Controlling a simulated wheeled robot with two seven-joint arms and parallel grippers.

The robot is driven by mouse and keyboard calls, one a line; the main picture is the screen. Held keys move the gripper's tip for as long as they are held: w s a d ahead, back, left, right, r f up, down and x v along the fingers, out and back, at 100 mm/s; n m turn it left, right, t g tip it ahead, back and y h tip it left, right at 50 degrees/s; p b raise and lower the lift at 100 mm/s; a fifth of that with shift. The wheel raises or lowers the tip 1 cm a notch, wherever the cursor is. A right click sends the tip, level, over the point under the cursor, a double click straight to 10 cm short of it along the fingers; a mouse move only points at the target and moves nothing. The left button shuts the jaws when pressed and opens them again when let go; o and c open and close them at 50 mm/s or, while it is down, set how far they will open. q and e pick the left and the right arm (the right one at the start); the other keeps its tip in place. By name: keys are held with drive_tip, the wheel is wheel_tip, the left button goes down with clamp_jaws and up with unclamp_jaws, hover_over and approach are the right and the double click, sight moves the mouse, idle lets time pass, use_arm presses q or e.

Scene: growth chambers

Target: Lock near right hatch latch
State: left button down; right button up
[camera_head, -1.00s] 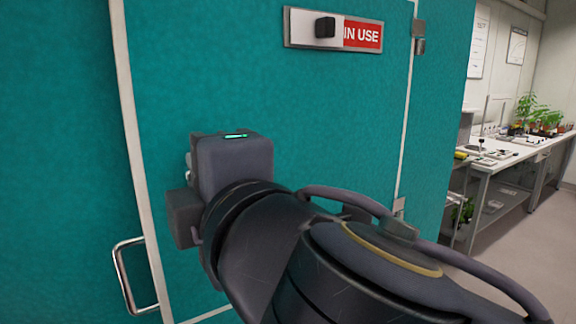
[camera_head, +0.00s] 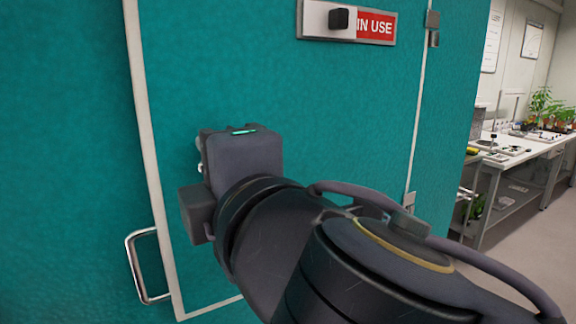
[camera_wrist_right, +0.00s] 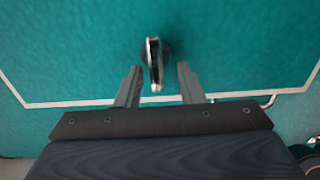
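The hatch latch (camera_wrist_right: 154,65) is a small lever with a bright metal edge on a dark round base, on a teal panel. In the right wrist view it points toward my right gripper (camera_wrist_right: 158,82). The gripper's two fingers are apart, one on each side of the lever's end, with visible gaps and no grip on it. In the head view my right gripper's body (camera_head: 240,165) is in front of the teal hatch (camera_head: 300,90) and hides the latch and the fingertips. My left gripper is not in view.
A sliding sign (camera_head: 347,20) reading "IN USE" is above the gripper. A metal bar handle (camera_head: 147,267) is at lower left, beside the white panel edge. Hinges (camera_head: 432,28) are on the hatch's right side. A bench (camera_head: 520,150) with plants stands at far right beyond open floor.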

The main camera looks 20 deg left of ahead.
drive_tip(key=v, duration=0.7)
drive_tip(key=w+d+f+m+h, duration=0.3)
drive_tip(key=w+d+f+m, duration=0.15)
drive_tip(key=d+f, duration=0.3)
drive_tip(key=w+d+f+m+g+h, duration=0.1)
drive_tip(key=w+d+f+m+h, duration=0.2)
drive_tip(key=d+f+m, duration=0.4)
drive_tip(key=w+d+f+m+h, duration=0.3)
drive_tip(key=w+d+f+h, duration=0.15)
drive_tip(key=d, duration=0.45)
drive_tip(key=s+d+f+m+g, duration=0.1)
drive_tip(key=s+d+f+m, duration=0.2)
drive_tip(key=s+f+m, duration=0.1)
drive_tip(key=s+d+f+m+g+p, duration=0.1)
drive_tip(key=s+d+f+m+g, duration=0.1)
drive_tip(key=s+d+f+m, duration=0.2)
drive_tip(key=s+d+f+m+g, duration=0.2)
drive_tip(key=f+m, duration=0.5)
drive_tip(key=f, duration=0.4)
drive_tip(key=s+d, duration=0.1)
drive_tip(key=s, duration=0.1)
drive_tip(key=shift+s+d+y, duration=0.25)
drive_tip(key=shift+d+y, duration=0.1)
drive_tip(key=shift+d, duration=0.05)
